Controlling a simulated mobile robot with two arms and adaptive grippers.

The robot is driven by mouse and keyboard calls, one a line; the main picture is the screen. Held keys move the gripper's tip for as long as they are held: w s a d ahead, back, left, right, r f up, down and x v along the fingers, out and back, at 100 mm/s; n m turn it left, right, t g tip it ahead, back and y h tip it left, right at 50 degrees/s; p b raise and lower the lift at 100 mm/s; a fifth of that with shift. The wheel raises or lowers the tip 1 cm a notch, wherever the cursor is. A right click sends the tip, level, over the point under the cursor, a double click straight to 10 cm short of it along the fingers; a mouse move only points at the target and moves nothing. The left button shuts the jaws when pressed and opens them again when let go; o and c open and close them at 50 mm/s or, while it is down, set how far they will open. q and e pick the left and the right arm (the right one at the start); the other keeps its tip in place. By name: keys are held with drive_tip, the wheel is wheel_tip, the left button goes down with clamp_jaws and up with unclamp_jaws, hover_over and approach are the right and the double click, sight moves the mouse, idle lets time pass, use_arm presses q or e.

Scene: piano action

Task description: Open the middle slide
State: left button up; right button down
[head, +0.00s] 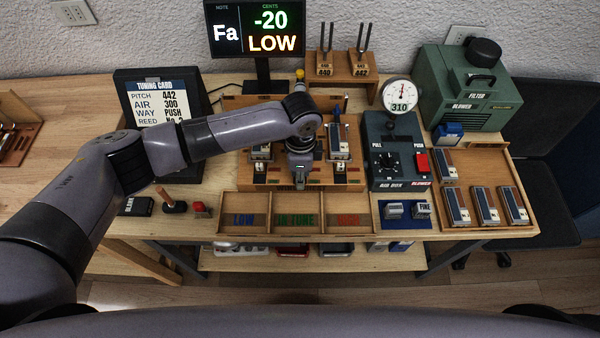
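A wooden reed block (270,186) stands at the middle of the bench with metal slide pieces on it. A left slide piece (261,152) and a right slide piece (338,142) show on either side of my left gripper (300,176). My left gripper points down over the middle position of the block and hides the middle slide. I cannot tell whether it touches the slide or whether its fingers are open. My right gripper is not in view.
A display (256,30) reads Fa, -20, LOW. A tuning card (158,97) stands at the left. The air box (393,150) with its 310 gauge (401,95) stands right of the block. A three-part tray (300,228) lies in front. A green blower (470,88) is at the back right.

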use_arm(q)
drive_tip(key=shift+r, duration=0.2)
wheel_tip(320, 180, up, 12)
drive_tip(key=shift+f, duration=0.15)
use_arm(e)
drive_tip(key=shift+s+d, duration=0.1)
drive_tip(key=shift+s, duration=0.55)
